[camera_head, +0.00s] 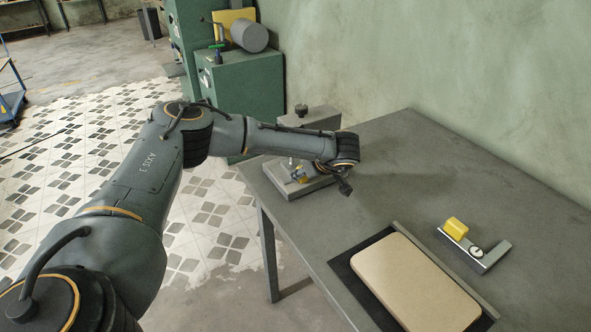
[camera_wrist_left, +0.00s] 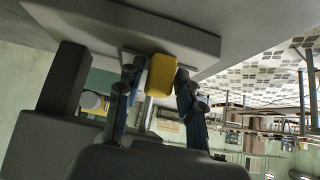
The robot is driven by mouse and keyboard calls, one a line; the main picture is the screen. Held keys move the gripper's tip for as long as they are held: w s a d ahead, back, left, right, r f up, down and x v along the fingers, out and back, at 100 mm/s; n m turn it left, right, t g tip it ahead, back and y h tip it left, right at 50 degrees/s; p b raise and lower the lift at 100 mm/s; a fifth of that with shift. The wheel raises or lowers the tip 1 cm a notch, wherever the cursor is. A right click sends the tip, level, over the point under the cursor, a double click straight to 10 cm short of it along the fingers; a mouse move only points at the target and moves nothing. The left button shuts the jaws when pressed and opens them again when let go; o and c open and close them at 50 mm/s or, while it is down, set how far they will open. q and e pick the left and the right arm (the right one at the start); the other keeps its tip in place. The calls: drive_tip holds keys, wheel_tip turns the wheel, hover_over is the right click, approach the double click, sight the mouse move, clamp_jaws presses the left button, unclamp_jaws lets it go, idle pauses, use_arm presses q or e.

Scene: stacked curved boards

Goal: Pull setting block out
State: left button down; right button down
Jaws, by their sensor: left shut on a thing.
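My left gripper (camera_wrist_left: 160,92) is shut on a yellow block (camera_wrist_left: 160,77), one finger on each side of it. The block's upper end in the wrist view is close against a thick grey plate (camera_wrist_left: 100,22); I cannot tell if they touch. In the head view, my left arm reaches over a grey fixture (camera_head: 308,119) with a black knob at the table's far left end. My left gripper (camera_head: 299,174) is low over the fixture's base there, partly hidden by my wrist. My right gripper is not in view.
On the grey table (camera_head: 390,165), a grey L-shaped bracket (camera_head: 492,257) with a yellow block (camera_head: 456,228) and a round dial lies at the right. A beige board (camera_head: 415,283) lies on a dark mat at the front. A green cabinet (camera_head: 240,85) stands behind the left end.

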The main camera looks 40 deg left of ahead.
use_arm(q)
drive_tip(key=shift+s+d+p, duration=0.2)
drive_tip(key=shift+s+d, duration=0.1)
drive_tip(key=shift+d, duration=0.45)
drive_tip(key=shift+s+d+p, duration=0.2)
drive_tip(key=shift+s+d, duration=0.15)
drive_tip(key=shift+d, duration=0.4)
drive_tip(key=shift+s+d+p, duration=0.2)
drive_tip(key=shift+s+d, duration=0.1)
drive_tip(key=shift+d, duration=0.45)
drive_tip(key=shift+s+d+p, duration=0.1)
drive_tip(key=shift+s+d, duration=0.15)
drive_tip(key=shift+d, duration=0.35)
drive_tip(key=shift+s+d+p, duration=0.1)
drive_tip(key=shift+s+d, duration=0.1)
drive_tip(key=shift+d, duration=0.45)
drive_tip(key=shift+s+d+p, duration=0.1)
drive_tip(key=shift+s+d, duration=0.15)
drive_tip(key=shift+d, duration=0.35)
drive_tip(key=shift+s+d, duration=0.3)
drive_tip(key=shift+d, duration=0.4)
